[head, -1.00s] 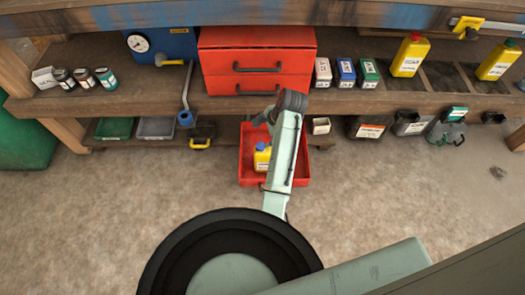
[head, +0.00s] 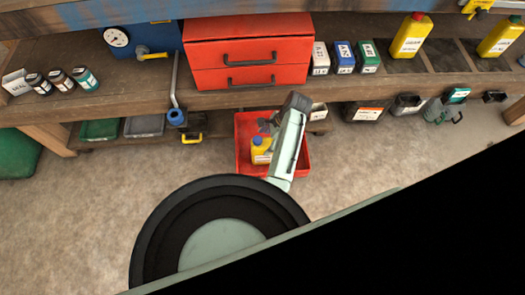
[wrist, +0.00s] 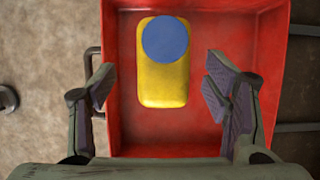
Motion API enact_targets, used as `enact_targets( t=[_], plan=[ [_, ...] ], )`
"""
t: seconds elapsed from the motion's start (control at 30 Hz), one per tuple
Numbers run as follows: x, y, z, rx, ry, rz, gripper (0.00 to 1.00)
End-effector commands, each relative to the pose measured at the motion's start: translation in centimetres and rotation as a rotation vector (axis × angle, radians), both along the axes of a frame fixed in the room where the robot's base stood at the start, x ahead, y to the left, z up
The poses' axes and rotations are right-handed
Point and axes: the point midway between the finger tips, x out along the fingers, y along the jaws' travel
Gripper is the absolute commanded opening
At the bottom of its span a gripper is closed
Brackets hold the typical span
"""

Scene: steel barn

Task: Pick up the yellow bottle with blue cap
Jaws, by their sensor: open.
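The yellow bottle with blue cap (wrist: 162,86) stands inside a red open drawer or tray (wrist: 272,50), seen from above in the wrist view. It also shows in the head view (head: 261,153), partly hidden by my arm. My gripper (wrist: 160,88) is open and empty, with one finger to the left and one to the right of the bottle, and a gap on each side. The bottle lies between the fingers in the picture; how far below them it is I cannot tell.
A red drawer cabinet (head: 248,52) stands on the wooden shelf (head: 130,90) above the tray. Small boxes (head: 344,57) and jars (head: 60,79) line the shelf. The floor (head: 90,200) in front is clear.

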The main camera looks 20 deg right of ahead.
Motion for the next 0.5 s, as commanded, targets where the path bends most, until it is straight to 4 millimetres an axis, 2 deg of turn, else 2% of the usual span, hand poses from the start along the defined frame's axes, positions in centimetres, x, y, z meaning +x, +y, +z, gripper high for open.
enact_targets(
  t=[0.23,0.5],
  plan=[
    [0.6,1.1,-3.6,0.001,0.002,0.002,0.70],
    [0.7,1.4,-4.2,-0.001,0.000,0.001,0.70]
  ],
)
